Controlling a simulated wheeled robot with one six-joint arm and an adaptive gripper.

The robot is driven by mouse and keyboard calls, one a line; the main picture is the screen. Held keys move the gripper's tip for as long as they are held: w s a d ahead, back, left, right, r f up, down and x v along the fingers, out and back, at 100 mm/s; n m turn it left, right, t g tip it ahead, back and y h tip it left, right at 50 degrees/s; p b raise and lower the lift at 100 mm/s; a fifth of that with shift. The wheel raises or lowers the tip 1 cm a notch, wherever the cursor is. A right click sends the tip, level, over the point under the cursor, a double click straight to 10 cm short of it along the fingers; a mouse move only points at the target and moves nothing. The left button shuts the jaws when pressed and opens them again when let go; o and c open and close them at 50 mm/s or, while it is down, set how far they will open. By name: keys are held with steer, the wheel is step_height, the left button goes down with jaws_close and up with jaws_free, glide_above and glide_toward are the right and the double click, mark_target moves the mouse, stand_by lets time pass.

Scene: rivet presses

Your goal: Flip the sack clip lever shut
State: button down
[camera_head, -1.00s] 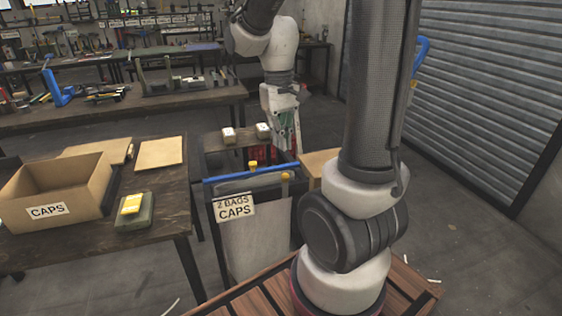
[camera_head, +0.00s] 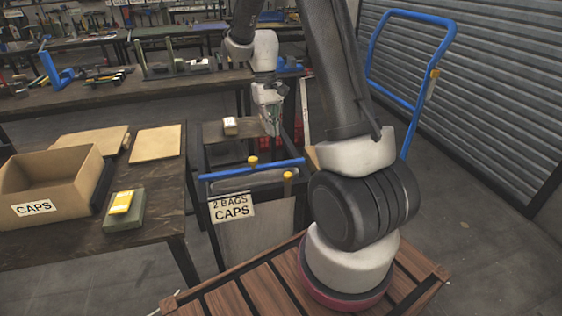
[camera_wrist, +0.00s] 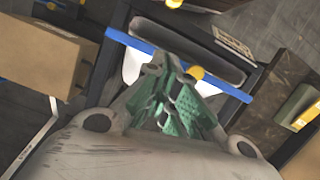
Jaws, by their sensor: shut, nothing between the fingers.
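The sack clip is a long blue bar (camera_head: 250,170) with a yellow knob (camera_head: 252,161) on it. A second yellow knob (camera_head: 288,176) stands near its right part. It lies across the top of a stand with a "2 BAGS CAPS" sign (camera_head: 232,207). In the wrist view the blue bar (camera_wrist: 232,90) runs slantwise behind my fingers, with one yellow knob (camera_wrist: 197,72) just right of the fingertips. My gripper (camera_head: 272,128), with green finger pads, is shut and empty. It also shows in the wrist view (camera_wrist: 168,66). Whether it touches the bar cannot be told.
An open cardboard box labelled CAPS (camera_head: 45,190) and a green block with a yellow top (camera_head: 124,209) sit on the left table. A cardboard box (camera_wrist: 40,50) is close on the left in the wrist view. A blue tubular handle (camera_head: 440,75) stands at right.

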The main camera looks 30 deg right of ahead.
mark_target(276, 165)
steer(key=x, duration=0.9)
steer(key=shift+s+f, duration=0.1)
steer(key=shift+f, duration=0.1)
steer(key=shift+s+a+f, duration=0.1)
steer(key=shift+s+f, duration=0.05)
steer(key=shift+s, duration=0.9)
steer(key=shift+s+a+f, duration=0.15)
steer(key=shift+s, duration=0.85)
steer(key=shift+a+r, duration=0.1)
